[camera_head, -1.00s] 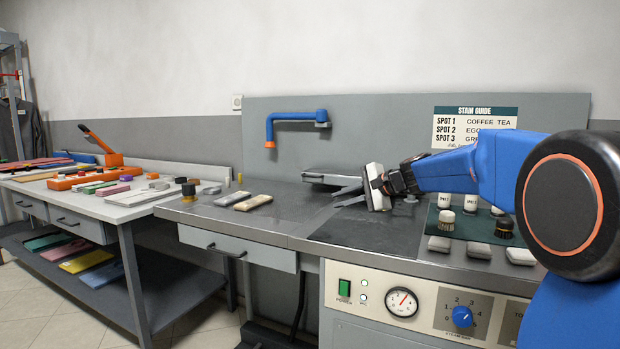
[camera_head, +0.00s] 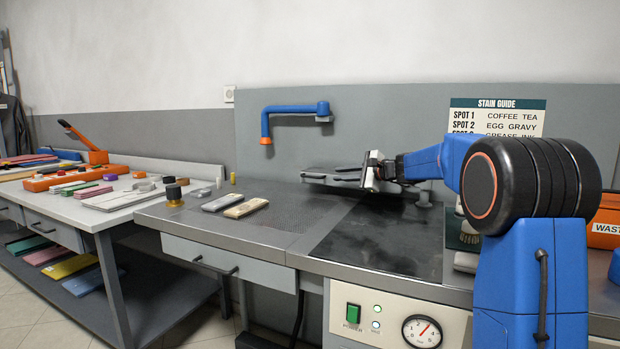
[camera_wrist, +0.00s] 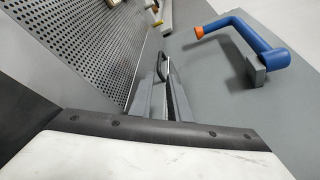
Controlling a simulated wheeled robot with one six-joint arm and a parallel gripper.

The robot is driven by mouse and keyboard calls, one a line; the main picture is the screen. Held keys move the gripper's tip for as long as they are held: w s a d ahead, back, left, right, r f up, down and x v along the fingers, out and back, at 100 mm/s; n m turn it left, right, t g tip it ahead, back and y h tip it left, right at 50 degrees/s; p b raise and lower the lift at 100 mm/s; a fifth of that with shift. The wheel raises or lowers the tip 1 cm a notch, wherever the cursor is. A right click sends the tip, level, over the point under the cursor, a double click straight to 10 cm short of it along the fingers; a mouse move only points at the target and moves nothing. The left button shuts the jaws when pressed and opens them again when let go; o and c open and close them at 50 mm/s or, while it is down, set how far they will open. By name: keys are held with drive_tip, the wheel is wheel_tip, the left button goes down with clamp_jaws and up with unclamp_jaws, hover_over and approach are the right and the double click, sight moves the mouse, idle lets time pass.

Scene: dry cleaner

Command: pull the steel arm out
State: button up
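The steel arm (camera_head: 326,184) is a flat grey piece at the back of the counter, against the grey back panel. A dark handle (camera_head: 313,176) is at its left end; a dark loop, seemingly this handle (camera_wrist: 163,65), shows just beyond my fingers in the wrist view. My gripper (camera_head: 346,175) is beside the arm at its right part, pointing left along it. In the wrist view the two grey fingers of my gripper (camera_wrist: 168,98) are apart, with a narrow gap. The fingers hide part of the arm; I cannot tell whether they touch it.
A blue pipe with an orange end (camera_head: 295,108) is fixed to the back panel above. The dark front plate (camera_head: 385,238) is clear. An orange waste box (camera_head: 606,222) is right.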

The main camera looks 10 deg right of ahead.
sight(310, 177)
drive_tip(key=x, duration=1.5)
drive_tip(key=shift+w+a, duration=0.25)
clamp_jaws()
